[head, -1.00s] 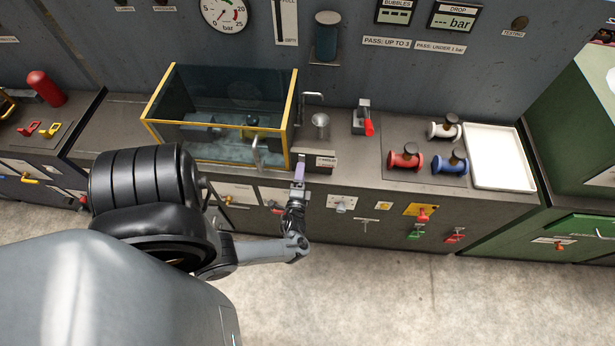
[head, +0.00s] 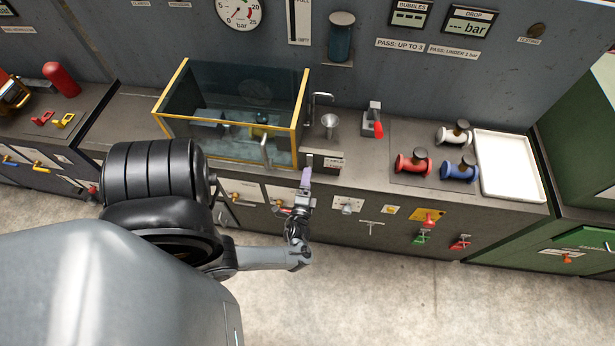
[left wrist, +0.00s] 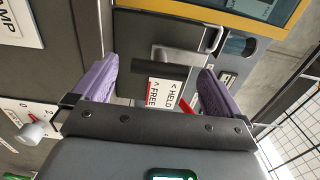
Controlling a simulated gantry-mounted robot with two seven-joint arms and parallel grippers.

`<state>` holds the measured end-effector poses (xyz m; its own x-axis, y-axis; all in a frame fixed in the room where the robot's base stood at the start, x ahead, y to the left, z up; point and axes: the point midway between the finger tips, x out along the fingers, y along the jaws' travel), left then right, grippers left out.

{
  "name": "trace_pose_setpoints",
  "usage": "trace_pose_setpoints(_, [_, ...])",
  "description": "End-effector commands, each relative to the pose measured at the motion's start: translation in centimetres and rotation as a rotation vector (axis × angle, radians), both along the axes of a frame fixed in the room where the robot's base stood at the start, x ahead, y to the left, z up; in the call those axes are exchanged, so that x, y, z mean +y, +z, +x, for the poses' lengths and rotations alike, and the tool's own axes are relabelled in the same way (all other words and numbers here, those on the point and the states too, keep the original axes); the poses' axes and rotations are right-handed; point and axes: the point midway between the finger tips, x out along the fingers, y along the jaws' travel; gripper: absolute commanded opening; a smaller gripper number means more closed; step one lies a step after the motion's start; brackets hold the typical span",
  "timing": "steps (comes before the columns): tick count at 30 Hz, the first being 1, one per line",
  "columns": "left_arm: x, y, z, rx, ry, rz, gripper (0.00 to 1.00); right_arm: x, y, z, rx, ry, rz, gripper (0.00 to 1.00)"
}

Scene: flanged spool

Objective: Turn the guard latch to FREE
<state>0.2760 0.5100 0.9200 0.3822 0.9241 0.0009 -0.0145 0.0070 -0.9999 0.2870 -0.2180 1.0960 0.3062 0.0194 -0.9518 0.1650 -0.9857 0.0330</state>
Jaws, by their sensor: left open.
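The guard latch's plate (left wrist: 163,93), lettered HELD and FREE with arrows, shows between my fingers in the left wrist view. A dark bar (left wrist: 160,72) lies just above the plate, with a grey metal block behind it; I cannot tell surely which part is the latch handle. A small red piece (left wrist: 185,105) shows at the plate's edge. The right gripper is out of view.
The yellow-framed tank (head: 302,110) stands just behind the gripper. Several spools (head: 413,163) and a white tray (head: 515,165) lie farther right. Valves and knobs line the bench front.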

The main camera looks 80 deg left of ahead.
Motion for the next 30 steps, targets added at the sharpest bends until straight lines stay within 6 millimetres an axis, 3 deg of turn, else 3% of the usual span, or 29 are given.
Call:
trace_pose_setpoints(6, [-3.7, -0.2, -1.5, 0.000, -0.001, -0.003, 1.00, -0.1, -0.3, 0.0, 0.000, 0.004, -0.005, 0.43])
trace_pose_setpoints(13, [-6.5, -0.1, -2.7, 0.000, 0.000, -0.001, 1.00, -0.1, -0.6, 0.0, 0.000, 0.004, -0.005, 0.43])
trace_pose_setpoints(30, [-7.5, 0.0, -3.1, 0.001, 0.000, 0.001, 1.00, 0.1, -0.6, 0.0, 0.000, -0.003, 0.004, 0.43])
